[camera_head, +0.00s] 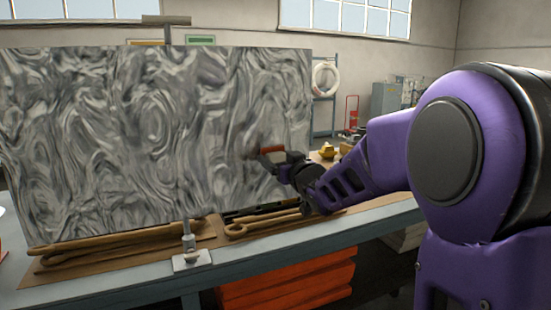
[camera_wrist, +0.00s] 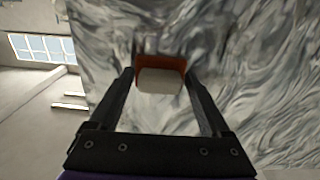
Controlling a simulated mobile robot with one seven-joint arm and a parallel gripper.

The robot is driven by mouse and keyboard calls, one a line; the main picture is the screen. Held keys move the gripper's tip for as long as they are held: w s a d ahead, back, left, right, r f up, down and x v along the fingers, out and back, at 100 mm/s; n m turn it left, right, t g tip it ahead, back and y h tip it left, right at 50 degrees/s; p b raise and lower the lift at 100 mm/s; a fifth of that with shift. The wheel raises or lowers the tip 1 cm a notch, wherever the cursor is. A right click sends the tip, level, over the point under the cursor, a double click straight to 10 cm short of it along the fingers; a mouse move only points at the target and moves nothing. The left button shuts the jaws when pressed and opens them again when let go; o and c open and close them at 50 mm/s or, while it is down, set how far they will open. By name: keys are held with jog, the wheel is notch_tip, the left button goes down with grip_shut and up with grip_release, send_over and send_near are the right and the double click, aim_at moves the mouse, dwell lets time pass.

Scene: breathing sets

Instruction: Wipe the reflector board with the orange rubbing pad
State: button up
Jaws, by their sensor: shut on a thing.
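The reflector board (camera_head: 130,140) stands upright on the table, its face covered in grey and white swirls. It also fills most of the wrist view (camera_wrist: 260,80). My gripper (camera_head: 279,157) is at the right part of the board, at about its lower middle height. It is shut on the orange rubbing pad (camera_head: 271,149). In the wrist view the pad (camera_wrist: 160,64) sits between the fingertips, with an orange edge and a pale side toward me. The pad is at or very close to the board's face; I cannot tell whether it touches.
The table (camera_head: 300,243) carries tan looped tools (camera_head: 120,245) in front of the board and a small metal fixture (camera_head: 190,250) at the front edge. Orange boxes (camera_head: 290,285) are under the table. A yellow object (camera_head: 327,150) lies right of the board.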

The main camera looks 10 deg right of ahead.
jog(key=shift+v, duration=3)
jog(key=shift+s+r, duration=0.1)
jog(key=v, duration=0.2)
jog(key=shift+s+d+p, duration=0.1)
jog(key=shift+s+p, duration=0.25)
jog(key=shift+s, duration=0.05)
